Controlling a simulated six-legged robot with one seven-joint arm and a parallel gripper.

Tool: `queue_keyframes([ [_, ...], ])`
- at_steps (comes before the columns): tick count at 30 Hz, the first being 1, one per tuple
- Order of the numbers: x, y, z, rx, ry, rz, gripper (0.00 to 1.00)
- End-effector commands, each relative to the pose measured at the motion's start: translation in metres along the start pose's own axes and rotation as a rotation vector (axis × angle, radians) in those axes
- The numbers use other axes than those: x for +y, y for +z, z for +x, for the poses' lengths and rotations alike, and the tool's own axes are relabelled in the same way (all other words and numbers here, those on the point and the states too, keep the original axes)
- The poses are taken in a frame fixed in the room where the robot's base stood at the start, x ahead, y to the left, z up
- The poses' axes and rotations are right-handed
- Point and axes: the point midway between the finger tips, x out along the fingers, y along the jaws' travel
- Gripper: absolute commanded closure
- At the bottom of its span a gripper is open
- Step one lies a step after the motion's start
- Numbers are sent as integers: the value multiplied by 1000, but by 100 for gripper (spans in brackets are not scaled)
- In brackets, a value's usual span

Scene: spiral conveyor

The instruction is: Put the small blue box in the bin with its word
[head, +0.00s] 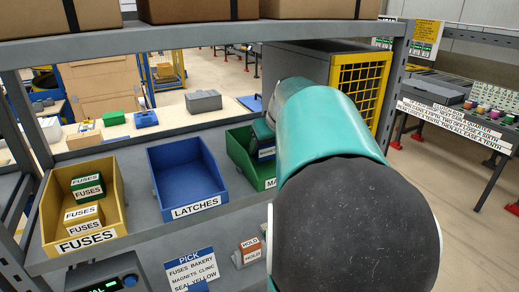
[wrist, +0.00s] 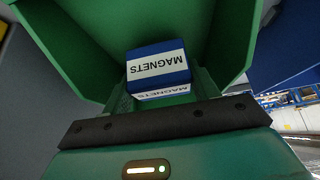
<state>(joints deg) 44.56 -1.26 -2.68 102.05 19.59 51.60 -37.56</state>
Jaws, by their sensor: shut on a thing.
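The small blue box (wrist: 160,65) has white labels reading MAGNETS. My gripper (wrist: 157,92) is shut on it. In the wrist view the box is framed by the green walls of a bin (wrist: 85,60). In the head view the green bin (head: 240,150) stands right of the blue bin, its label showing only "MA" before my arm covers it. The held box (head: 266,154) shows there at the bin's opening, below my teal gripper. Whether the box touches the bin floor cannot be told. My arm hides the bin's right side.
A yellow FUSES bin (head: 52,205) holds several small boxes. The blue LATCHES bin (head: 188,178) is empty. A PICK sign (head: 191,268) and a HOLD-labelled box (head: 249,246) are in front. A grey shelf beam (head: 130,43) with cartons runs above.

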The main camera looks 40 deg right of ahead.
Motion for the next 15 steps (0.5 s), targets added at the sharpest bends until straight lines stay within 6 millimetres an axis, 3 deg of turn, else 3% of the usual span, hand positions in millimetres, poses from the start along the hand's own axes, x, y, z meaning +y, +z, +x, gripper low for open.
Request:
queue_keyframes([
  [3,0,9,13,-1,0,0,64],
  [15,-1,12,18,0,-1,0,64],
])
